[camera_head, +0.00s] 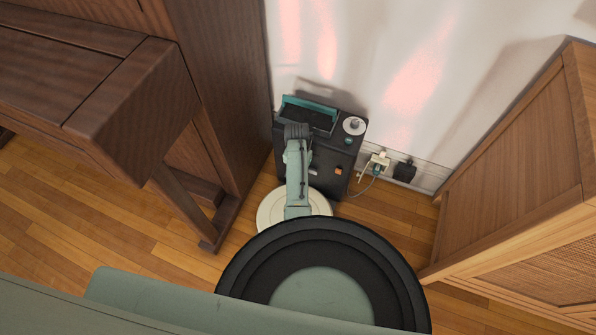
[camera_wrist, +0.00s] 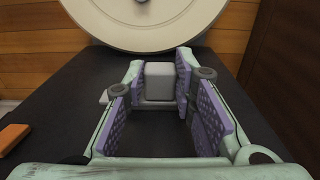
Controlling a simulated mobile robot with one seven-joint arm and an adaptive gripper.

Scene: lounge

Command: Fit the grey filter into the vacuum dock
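The vacuum dock (camera_head: 324,160) is a dark box against the wall, with a teal-edged open bin at its top. A light grey block, the grey filter (camera_wrist: 158,80), sits between my fingertips in the wrist view. My gripper (camera_wrist: 160,88) has light green fingers with purple pads, close against both sides of the block, so it looks shut on it. The dark dock face (camera_wrist: 60,110) lies behind the fingers. My arm hides part of the dock in the head view, and I cannot see the filter there. The far side of the filter is hidden.
A cream round robot vacuum (camera_head: 270,208) lies on the floor before the dock; it also shows in the wrist view (camera_wrist: 150,40). A wooden table (camera_head: 130,110) stands left and a wooden cabinet (camera_head: 520,170) right. Plugs and cables (camera_head: 378,163) are at the wall.

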